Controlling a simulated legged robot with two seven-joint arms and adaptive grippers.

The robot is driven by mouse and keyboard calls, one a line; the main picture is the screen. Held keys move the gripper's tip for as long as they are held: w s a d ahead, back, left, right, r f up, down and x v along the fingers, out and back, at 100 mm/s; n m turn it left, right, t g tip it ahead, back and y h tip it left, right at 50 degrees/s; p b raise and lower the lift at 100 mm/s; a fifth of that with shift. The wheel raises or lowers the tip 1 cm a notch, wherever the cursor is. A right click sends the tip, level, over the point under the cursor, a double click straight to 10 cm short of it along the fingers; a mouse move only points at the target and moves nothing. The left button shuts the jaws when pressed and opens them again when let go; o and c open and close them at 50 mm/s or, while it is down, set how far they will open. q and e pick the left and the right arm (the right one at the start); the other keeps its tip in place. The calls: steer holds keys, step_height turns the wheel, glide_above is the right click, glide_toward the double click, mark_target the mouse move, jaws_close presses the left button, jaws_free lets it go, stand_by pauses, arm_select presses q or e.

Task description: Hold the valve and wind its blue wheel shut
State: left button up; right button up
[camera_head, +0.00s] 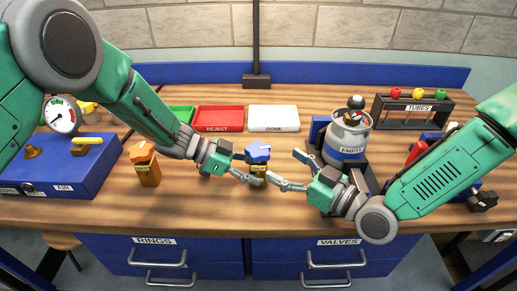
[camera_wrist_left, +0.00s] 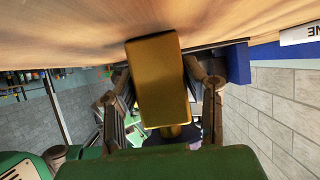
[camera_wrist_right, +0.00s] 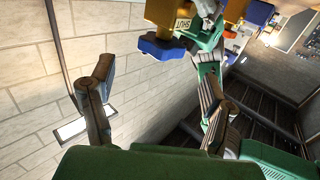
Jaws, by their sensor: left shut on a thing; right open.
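The valve has a brass body (camera_head: 259,170) and a blue wheel (camera_head: 258,153) on top. It stands upright near the middle of the table. My left gripper (camera_head: 249,178) is shut on the body from the left; its fingers flank the brass block (camera_wrist_left: 160,80) in the left wrist view. I cannot tell whether the valve's base touches the table. My right gripper (camera_head: 287,168) is open and empty, just right of the valve, its fingers spread towards it. In the right wrist view the blue wheel (camera_wrist_right: 163,48) lies beyond the fingertips, above the gap between the fingers.
A second valve with an orange wheel (camera_head: 142,151) stands left. A blue box (camera_head: 60,170) with a gauge is at far left. The red REJECT tray (camera_head: 218,117) and white DONE tray (camera_head: 274,117) lie behind. A gas bottle labelled EMPTY (camera_head: 347,135) stands close behind my right gripper.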

mark_target(249, 144)
steer(key=x, duration=0.8)
steer(key=shift+w+a, duration=0.1)
steer(key=shift+a, duration=0.05)
steer(key=c, duration=1.2)
